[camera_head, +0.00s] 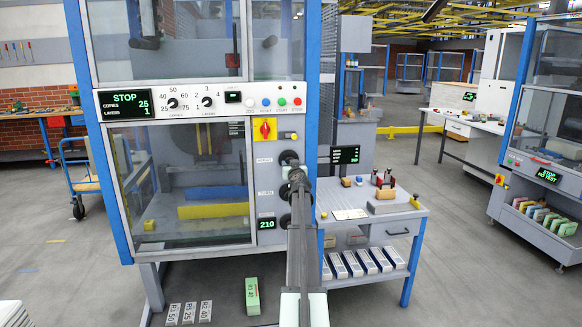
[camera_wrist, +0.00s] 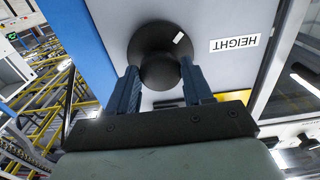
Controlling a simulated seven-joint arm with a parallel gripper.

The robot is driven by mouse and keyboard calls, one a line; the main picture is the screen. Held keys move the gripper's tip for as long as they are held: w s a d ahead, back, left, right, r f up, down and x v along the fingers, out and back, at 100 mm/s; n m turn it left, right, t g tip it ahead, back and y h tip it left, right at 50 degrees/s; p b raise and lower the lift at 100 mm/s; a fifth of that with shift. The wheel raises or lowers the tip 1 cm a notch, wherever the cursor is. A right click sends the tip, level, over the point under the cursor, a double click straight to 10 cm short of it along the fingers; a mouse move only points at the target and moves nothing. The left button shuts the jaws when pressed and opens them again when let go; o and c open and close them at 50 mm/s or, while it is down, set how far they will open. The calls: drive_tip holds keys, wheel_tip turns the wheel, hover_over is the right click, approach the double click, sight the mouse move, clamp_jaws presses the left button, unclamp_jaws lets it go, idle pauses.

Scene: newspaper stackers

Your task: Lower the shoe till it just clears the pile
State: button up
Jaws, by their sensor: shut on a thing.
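My gripper (camera_head: 296,176) is shut on a round black knob on the machine's front; in the wrist view the gripper (camera_wrist: 160,85) has a finger on each side of the black knob (camera_wrist: 158,45). A label beside that knob reads HEIGHT (camera_wrist: 234,44), upside down. My arm partly covers the column of black knobs in the head view. A small display (camera_head: 266,224) reads 210. Behind the lower window (camera_head: 130,150) lie a blue bar (camera_head: 214,192) and a yellow bar (camera_head: 213,210). I cannot tell clearly which parts are the shoe and the pile.
The upper panel's screen (camera_head: 131,104) reads STOP, copies 25, layers 1. A red and yellow switch (camera_head: 265,129) sits above the knobs. A side table (camera_head: 400,217) with small items stands at the right. A green block (camera_head: 252,296) lies on the floor.

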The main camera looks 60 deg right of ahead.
drive_tip(key=c, duration=0.4)
drive_tip(key=shift+m, duration=0.4)
drive_tip(key=shift+r+m, duration=0.1)
drive_tip(key=shift+m, duration=3.9)
drive_tip(key=o, duration=1.1)
drive_tip(key=shift+c, duration=0.2)
